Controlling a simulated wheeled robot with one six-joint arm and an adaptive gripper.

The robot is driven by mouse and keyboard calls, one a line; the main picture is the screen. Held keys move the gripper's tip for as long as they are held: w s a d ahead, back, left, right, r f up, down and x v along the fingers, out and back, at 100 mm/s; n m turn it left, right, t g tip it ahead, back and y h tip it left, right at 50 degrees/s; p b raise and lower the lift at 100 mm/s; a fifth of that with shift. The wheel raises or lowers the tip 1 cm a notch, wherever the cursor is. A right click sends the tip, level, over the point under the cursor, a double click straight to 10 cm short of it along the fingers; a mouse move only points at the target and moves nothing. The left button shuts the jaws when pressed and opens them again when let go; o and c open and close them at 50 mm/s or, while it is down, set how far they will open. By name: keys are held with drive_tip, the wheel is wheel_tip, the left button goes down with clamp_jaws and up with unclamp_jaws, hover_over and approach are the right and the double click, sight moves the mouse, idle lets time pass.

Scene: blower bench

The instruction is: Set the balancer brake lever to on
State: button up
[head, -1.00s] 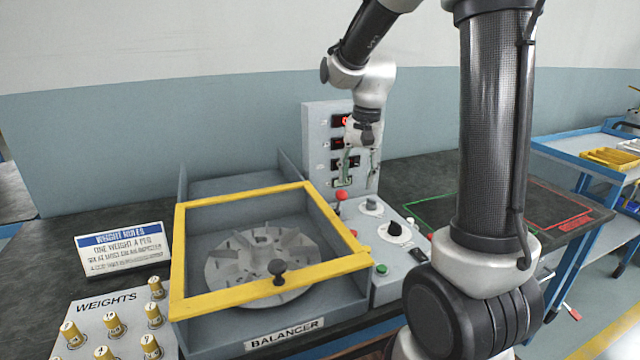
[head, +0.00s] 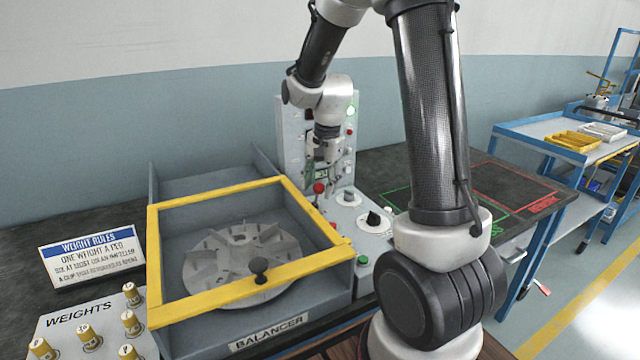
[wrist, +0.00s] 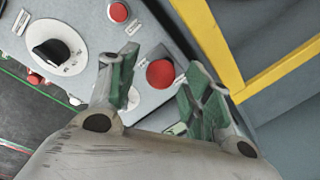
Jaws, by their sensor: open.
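The balancer (head: 330,300) is a grey box with a yellow-framed lid over a finned rotor (head: 243,262). My gripper (head: 322,180) points down close above the knob. In the wrist view, its green-padded fingers (wrist: 160,80) are spread apart. The red knob (wrist: 160,73) appears between them, with no clear contact.
A black rotary knob (head: 373,219), a red button (wrist: 118,12) and a green button (head: 362,260) sit on the panel. An upright display panel (head: 290,115) stands behind my gripper. The yellow frame (wrist: 215,45) runs close to one finger. Weights stand at front left.

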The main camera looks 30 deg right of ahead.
drive_tip(key=shift+f, duration=0.15)
clamp_jaws()
drive_tip(key=shift+w, duration=0.15)
drive_tip(key=shift+w+r+g, duration=0.25)
drive_tip(key=shift+w+g, duration=1)
drive_tip(key=shift+g, duration=0.15)
drive_tip(key=shift+w+f, duration=0.15)
drive_tip(key=shift+w, duration=1.05)
drive_tip(key=shift+w+f, duration=0.15)
drive_tip(key=shift+w, duration=1.15)
